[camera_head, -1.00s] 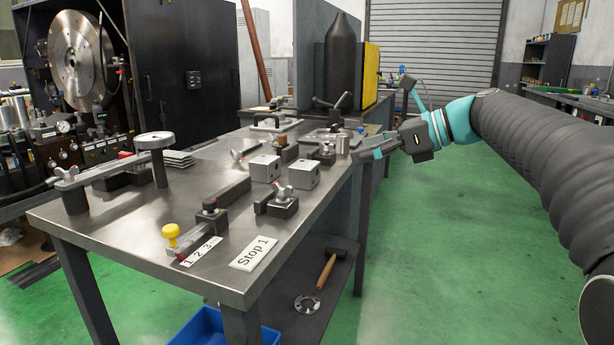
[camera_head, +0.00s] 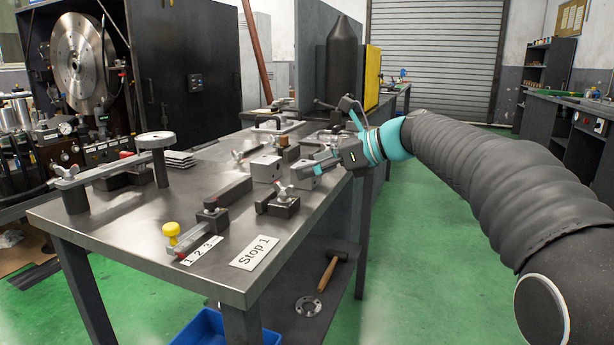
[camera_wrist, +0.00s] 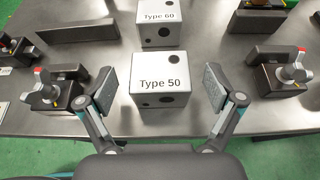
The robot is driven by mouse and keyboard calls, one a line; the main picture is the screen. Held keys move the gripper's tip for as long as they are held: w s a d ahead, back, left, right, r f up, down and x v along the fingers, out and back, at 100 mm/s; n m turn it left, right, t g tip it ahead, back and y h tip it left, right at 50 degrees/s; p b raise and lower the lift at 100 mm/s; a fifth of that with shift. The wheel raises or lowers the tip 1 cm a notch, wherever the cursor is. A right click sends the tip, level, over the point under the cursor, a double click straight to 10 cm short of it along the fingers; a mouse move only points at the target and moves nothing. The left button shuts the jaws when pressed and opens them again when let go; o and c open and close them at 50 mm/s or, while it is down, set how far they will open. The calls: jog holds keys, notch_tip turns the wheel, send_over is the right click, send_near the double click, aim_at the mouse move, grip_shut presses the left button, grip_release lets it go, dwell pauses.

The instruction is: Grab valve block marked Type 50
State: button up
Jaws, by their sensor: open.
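In the wrist view, the valve block marked Type 50 (camera_wrist: 160,85) is a light grey cube with dark round holes. It stands on the metal table between the spread fingers of my gripper (camera_wrist: 160,90), with a gap on each side. A second block marked Type 60 (camera_wrist: 161,28) stands just behind it. In the head view, my gripper (camera_head: 280,162) is open over the table's right edge. The Type 50 block (camera_head: 303,178) shows there partly hidden by my gripper, and the Type 60 block (camera_head: 266,168) is to its left.
Clamps on dark bases flank the blocks, one at left (camera_wrist: 50,92) and one at right (camera_wrist: 287,75) in the wrist view. Dark bars lie farther back. The metal table (camera_head: 150,225) has a Stop 1 label (camera_head: 255,252) near its front.

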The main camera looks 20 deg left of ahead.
jog(key=shift+a, duration=0.2)
jog(key=shift+c, duration=0.3)
jog(key=c, duration=1.5)
jog(key=shift+o, duration=0.2)
